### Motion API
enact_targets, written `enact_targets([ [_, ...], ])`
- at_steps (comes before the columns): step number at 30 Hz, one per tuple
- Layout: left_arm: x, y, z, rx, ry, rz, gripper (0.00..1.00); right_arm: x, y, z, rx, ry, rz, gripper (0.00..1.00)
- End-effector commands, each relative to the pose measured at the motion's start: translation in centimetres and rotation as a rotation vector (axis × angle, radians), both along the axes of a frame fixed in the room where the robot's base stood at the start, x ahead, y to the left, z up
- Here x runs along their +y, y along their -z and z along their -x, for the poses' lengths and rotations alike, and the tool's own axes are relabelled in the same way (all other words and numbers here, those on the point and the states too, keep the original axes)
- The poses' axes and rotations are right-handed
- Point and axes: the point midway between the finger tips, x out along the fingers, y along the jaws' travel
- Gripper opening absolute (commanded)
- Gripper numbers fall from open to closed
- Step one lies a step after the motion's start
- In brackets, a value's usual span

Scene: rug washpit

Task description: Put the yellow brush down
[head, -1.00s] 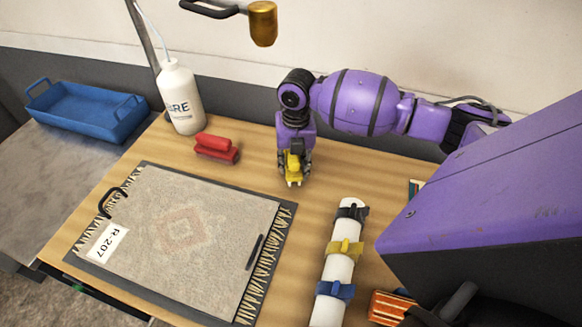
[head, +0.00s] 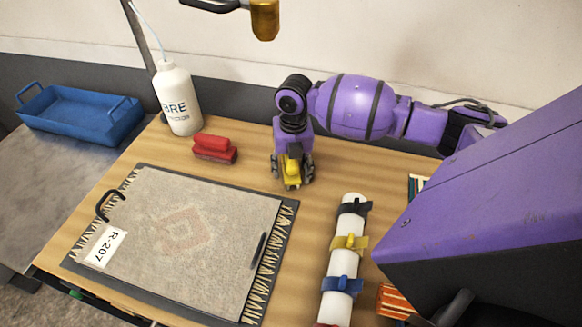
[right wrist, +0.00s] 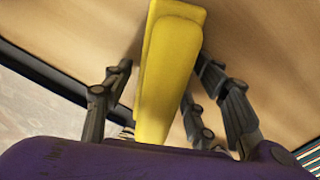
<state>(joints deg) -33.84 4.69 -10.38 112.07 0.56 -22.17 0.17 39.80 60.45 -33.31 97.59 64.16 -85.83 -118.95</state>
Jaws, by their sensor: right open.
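The yellow brush (head: 292,170) is at the wooden table, right of the rug and beyond the white roll. My right gripper (head: 293,181) points down over it, with its fingers spread on both sides. In the right wrist view the brush (right wrist: 168,75) lies lengthwise between the open fingers (right wrist: 163,85), with a visible gap on the left. The brush appears to rest on the table, though its underside is hidden. My left gripper is not in view.
A red brush (head: 214,148) and a white bottle (head: 178,98) stand to the left. The grey rug (head: 185,235) lies on a dark board in front. A white roll (head: 346,245) with coloured clamps is nearer. A blue tray (head: 80,115) is far left.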

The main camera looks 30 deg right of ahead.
Motion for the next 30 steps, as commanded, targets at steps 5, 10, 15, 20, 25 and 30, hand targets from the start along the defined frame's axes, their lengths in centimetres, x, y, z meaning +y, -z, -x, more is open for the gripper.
enact_targets([
  [5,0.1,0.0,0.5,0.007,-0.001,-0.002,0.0,0.0,-0.5,0.0,-0.002,0.0,0.0,0.53],
  [10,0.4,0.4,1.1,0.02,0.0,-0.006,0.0,-0.1,-2.9,0.0,-0.003,-0.001,0.001,0.53],
  [15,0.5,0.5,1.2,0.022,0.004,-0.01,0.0,-0.2,-5.8,0.1,-0.002,-0.001,0.002,0.53],
  [20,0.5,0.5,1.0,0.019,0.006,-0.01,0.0,-0.2,-7.4,0.1,0.0,-0.001,0.0,0.53],
  [25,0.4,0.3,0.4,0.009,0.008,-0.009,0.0,-0.2,-7.9,0.2,0.001,-0.001,0.0,0.53],
  [30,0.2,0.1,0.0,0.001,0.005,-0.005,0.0,-0.2,-7.8,0.2,0.001,-0.001,0.0,0.53],
])
